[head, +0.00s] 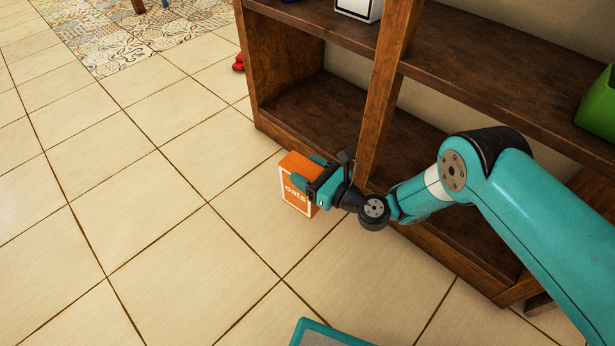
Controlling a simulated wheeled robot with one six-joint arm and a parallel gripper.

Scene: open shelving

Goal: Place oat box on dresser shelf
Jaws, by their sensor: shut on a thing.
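The oat box (295,190) is orange and white with "oats" printed on its front. My gripper (312,182) is shut on the box, with a finger showing across its upper part. The box is in front of the dresser's lower left compartment, above or near the tiled floor; its exact height is hard to tell. The wooden dresser shelf (325,108) is dark brown and open-fronted. Its lower left compartment shows a bare bottom board. My gripper and wrist hide part of the lower front edge and the foot of the middle upright.
A middle upright (385,85) divides the dresser. A white box (357,9) and a green object (598,103) stand on higher boards. A red object (239,62) lies on the floor left of the dresser. The tiled floor at left is clear.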

